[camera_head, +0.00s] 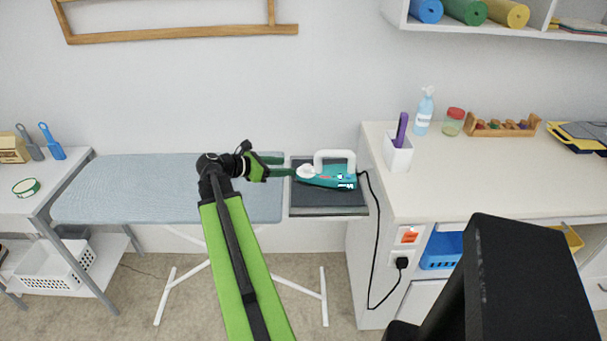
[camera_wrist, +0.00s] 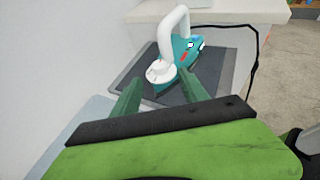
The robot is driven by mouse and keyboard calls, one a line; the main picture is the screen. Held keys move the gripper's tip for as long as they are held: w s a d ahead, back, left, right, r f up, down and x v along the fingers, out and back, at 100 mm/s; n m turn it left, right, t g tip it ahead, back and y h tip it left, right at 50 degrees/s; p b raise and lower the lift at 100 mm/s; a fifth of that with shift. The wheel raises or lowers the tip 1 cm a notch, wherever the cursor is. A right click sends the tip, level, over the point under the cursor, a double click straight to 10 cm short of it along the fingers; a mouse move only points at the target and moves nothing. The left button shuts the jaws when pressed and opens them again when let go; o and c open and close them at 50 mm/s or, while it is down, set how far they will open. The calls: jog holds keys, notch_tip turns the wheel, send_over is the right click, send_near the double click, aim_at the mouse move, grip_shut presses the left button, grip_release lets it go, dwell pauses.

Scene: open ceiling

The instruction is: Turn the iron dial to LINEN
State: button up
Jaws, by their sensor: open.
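The iron (camera_head: 327,180) is teal with a white handle and lies on a dark rest pad (camera_head: 327,208) at the right end of the ironing board. It also shows in the wrist view (camera_wrist: 183,82). Its round white dial (camera_head: 306,173) is at the end facing my gripper, and in the wrist view the dial (camera_wrist: 160,72) lies ahead between my fingers. The dial's markings are too small to read. My gripper (camera_head: 287,167) is open and empty, its green fingers pointing right at the dial. In the wrist view the fingers of my gripper (camera_wrist: 157,95) are spread, apart from the dial.
The blue ironing board (camera_head: 130,190) stretches left, clear on top. A white counter (camera_head: 460,185) stands at right with a purple-handled tool in a holder (camera_head: 398,153). A grey-legged table (camera_head: 45,195) stands left.

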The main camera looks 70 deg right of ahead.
aim_at(307, 167)
jog(key=b+x, duration=0.2)
jog(key=x, duration=0.7)
jog(key=shift+d+f+b, duration=0.15)
jog(key=shift+b, duration=0.25)
